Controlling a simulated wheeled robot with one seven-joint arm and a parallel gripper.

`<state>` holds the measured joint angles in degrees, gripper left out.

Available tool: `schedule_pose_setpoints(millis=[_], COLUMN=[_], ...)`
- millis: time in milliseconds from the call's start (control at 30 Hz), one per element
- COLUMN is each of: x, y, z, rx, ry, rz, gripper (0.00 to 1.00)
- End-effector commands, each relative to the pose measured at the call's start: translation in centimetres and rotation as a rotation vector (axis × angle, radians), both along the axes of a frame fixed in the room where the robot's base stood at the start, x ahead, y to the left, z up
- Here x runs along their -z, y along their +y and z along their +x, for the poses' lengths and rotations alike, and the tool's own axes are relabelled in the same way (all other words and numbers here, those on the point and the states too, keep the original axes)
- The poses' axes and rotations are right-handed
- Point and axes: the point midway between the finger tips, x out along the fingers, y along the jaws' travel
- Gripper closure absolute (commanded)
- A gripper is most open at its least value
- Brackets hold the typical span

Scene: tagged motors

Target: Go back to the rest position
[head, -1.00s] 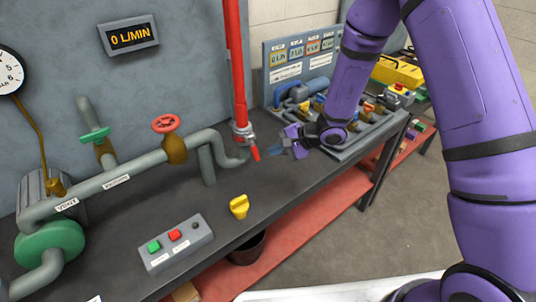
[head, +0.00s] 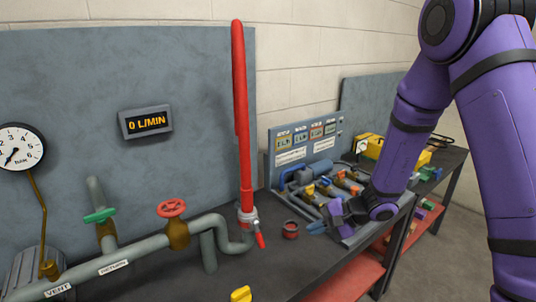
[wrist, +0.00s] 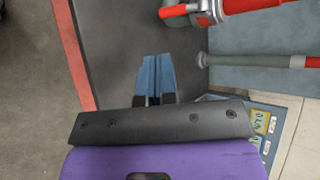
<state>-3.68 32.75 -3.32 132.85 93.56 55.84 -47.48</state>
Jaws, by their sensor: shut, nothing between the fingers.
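My gripper (head: 318,228) is at the end of the purple arm, above the dark bench (head: 283,268) near its front edge. Its blue fingers are together and empty, as the wrist view (wrist: 156,76) shows. In the head view it is just right of a small red cup-like part (head: 290,229) and in front of the tray of motors (head: 330,186). I see no contact between the gripper and either of them.
A red pipe (head: 242,120) with a red-handled valve (head: 260,240) rises left of my gripper. Grey pipework (head: 100,268) with a red wheel (head: 172,208) and green handle (head: 100,215) lies further left. A yellow part (head: 241,294) sits at the bottom edge. The display (head: 146,122) reads 0 L/MIN.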

Motion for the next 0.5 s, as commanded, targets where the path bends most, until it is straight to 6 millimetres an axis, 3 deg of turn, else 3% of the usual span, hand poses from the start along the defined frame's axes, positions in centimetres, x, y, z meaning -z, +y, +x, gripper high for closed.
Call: schedule_pose_setpoints(millis=[200,500], x=[-6.8,-14.2], y=[-0.2,-1.8], z=[-2.7,-7.8], rx=[-0.134,-0.302], ry=[-0.064,-0.149], rz=[-0.047,-0.185], gripper=[1.00,1.00])
